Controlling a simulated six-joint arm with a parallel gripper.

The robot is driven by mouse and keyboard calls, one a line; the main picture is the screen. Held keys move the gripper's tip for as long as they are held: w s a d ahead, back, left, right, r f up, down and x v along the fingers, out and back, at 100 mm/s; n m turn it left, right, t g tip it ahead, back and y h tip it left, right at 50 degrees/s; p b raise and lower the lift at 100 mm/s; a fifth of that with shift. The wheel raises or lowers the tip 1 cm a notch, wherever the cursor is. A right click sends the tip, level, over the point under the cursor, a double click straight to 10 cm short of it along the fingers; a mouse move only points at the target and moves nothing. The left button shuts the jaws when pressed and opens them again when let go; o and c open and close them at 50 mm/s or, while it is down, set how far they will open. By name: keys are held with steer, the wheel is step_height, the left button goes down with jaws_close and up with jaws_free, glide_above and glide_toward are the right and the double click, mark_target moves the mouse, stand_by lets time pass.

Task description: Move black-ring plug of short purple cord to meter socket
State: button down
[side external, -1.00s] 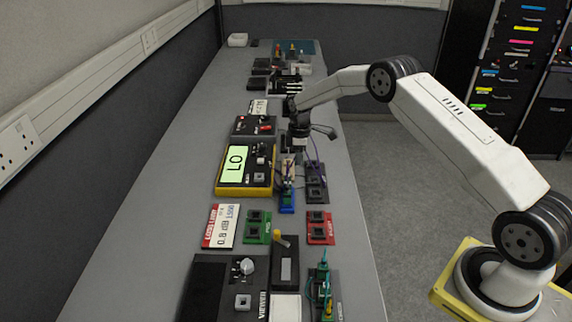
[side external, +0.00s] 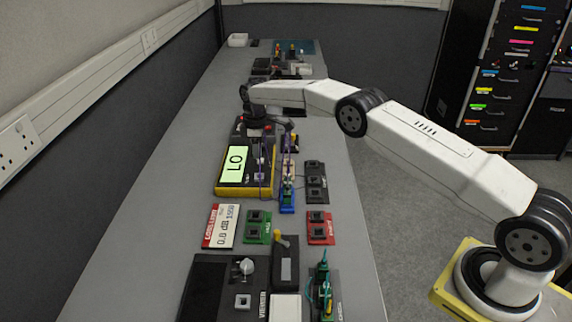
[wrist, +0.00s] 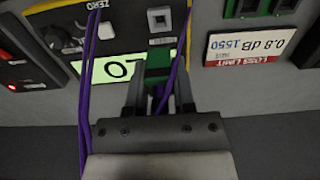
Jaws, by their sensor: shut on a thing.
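My gripper (wrist: 160,92) is shut on a plug with a green body (wrist: 158,64). A purple cord (wrist: 174,72) runs beside the plug. The plug's black ring cannot be made out. The meter has a lit LO screen (side external: 235,162) and a yellow edge. Its grey square socket (wrist: 160,18) lies beyond the plug in the wrist view, apart from it. In the side view my gripper is over the meter, and its fingertips are hard to make out. Purple cord (side external: 265,180) hangs over the meter's right side, near a blue clip block (side external: 287,203).
A black socket block (side external: 316,182) stands right of the blue block. Green (side external: 257,227) and red (side external: 320,228) socket blocks and a loss limit card (side external: 221,226) lie nearer. A box with red knobs adjoins the meter's far side. Bare bench lies left of the meter.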

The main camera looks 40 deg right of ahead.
steer(key=shift+f, duration=0.15)
steer(key=shift+f, duration=2.75)
steer(key=shift+f, duration=0.85)
stand_by(1.6)
steer(key=shift+c, duration=1.9)
jaws_free()
steer(key=shift+r, duration=0.1)
steer(key=shift+r, duration=2.35)
